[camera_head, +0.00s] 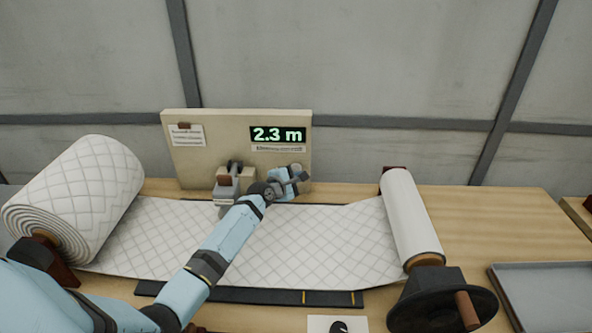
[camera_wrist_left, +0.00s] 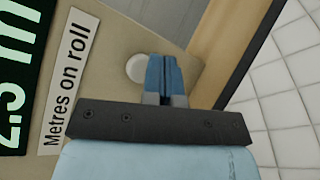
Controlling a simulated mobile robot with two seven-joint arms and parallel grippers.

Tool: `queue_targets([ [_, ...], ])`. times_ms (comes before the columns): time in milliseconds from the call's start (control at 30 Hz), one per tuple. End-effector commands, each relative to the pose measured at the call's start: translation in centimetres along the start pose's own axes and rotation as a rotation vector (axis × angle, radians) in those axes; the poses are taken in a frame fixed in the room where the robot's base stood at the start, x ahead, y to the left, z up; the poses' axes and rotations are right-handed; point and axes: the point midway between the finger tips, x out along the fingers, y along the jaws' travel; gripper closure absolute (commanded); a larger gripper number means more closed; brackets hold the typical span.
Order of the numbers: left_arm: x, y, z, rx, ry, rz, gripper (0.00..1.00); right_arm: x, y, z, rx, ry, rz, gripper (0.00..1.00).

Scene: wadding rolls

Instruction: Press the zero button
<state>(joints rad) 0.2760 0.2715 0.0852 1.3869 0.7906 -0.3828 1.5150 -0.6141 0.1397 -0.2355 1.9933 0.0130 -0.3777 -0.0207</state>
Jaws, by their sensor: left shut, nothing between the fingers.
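The round pale button (camera_wrist_left: 135,68) is on the beige panel in the left wrist view, near the panel's edge and beside the "Metres on roll" label (camera_wrist_left: 70,80). My left gripper (camera_wrist_left: 162,60) is shut and empty, its blue fingertips together. They overlap the button's right edge in that view; I cannot tell whether they touch it. In the head view my left gripper (camera_head: 303,176) is at the panel's lower right, below the display (camera_head: 277,135) reading "2.3 m". The button is not clearly visible there. My right gripper is not in view.
A large quilted wadding roll (camera_head: 85,190) lies at left. Its sheet (camera_head: 330,240) runs across the table to a narrow white roll (camera_head: 410,220) with a crank (camera_head: 466,310). A small grey device (camera_head: 227,185) stands left of my gripper. A grey tray (camera_head: 545,268) is at right.

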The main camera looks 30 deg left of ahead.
Motion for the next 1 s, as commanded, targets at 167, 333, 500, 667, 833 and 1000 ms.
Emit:
queue_targets([
  [167, 0.29, 0.17, -0.14, 0.0, 0.0, 0.001, 1.0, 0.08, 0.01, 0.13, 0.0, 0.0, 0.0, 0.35],
  [333, 0.69, 0.38, -0.38, 0.0, 0.0, 0.001, 1.0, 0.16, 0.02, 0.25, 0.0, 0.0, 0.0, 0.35],
  [500, 0.68, 0.39, -0.38, 0.0, 0.0, 0.0, 1.0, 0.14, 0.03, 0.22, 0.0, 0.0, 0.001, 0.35],
  [667, 0.69, 0.39, -0.39, 0.0, 0.0, 0.0, 1.0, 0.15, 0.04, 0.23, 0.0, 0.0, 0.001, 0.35],
  [833, 0.81, 0.42, -0.46, 0.0, 0.0, 0.0, 1.0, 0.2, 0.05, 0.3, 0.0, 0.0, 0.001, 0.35],
  [1000, 0.97, 0.5, -0.56, 0.0, 0.0, 0.0, 1.0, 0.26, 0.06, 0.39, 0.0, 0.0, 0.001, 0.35],
])
